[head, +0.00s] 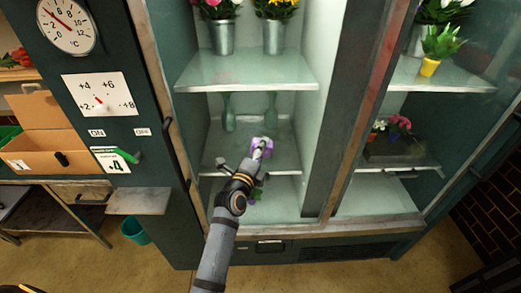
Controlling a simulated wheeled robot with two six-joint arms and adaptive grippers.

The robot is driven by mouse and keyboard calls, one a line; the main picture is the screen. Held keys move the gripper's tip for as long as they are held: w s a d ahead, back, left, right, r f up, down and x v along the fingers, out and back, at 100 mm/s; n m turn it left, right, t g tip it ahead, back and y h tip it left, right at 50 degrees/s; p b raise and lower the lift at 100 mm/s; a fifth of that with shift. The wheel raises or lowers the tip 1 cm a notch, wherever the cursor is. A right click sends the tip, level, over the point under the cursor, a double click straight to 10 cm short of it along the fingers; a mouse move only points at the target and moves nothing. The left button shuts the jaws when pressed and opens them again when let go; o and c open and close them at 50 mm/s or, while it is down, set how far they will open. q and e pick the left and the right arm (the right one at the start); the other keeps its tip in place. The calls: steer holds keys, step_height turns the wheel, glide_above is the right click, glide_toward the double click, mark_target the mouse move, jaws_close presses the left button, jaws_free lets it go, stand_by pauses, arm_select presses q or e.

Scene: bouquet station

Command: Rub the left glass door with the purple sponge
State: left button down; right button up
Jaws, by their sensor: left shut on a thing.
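The purple sponge (266,151) is at the end of my left gripper (261,152), which is shut on it. The gripper partly hides the sponge. The left glass door (245,110) of the tall cabinet fills the middle of the head view, with shelves showing behind it. The sponge is in front of the lower middle of this door; I cannot tell whether it touches the glass. My right gripper is not in view.
Behind the glass are shelves with metal flower buckets (222,37) and green vases (272,108). A small ledge (139,201) juts out left of the door. A cardboard box (38,135) stands at the left. A teal bucket (134,231) is on the floor.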

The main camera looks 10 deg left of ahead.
arm_select(q)
steer(key=shift+s+d+r+n, duration=0.1)
steer(key=shift+s+r+n, duration=0.15)
steer(key=shift+n, duration=0.4)
steer(key=shift+s+d+r+n, duration=0.15)
steer(key=shift+r+n, duration=0.1)
steer(key=shift+n, duration=0.4)
steer(key=shift+s+a+p, duration=0.2)
steer(key=shift+s+a, duration=0.05)
steer(key=shift+a, duration=1)
steer(key=shift+s+a+p, duration=0.15)
steer(key=shift+s+a, duration=0.05)
steer(key=shift+a, duration=1)
steer(key=shift+s+a+p, duration=0.15)
steer(key=shift+a, duration=0.55)
steer(key=shift+s+a+p, duration=0.15)
steer(key=shift+a, duration=0.55)
steer(key=shift+d, duration=0.1)
steer(key=shift+s+d, duration=0.1)
steer(key=shift+s, duration=0.15)
steer(key=b, duration=0.2)
glide_toward(244, 141)
steer(key=shift+w+d+f, duration=0.1)
steer(key=shift+d+f, duration=0.05)
steer(key=shift+d, duration=1)
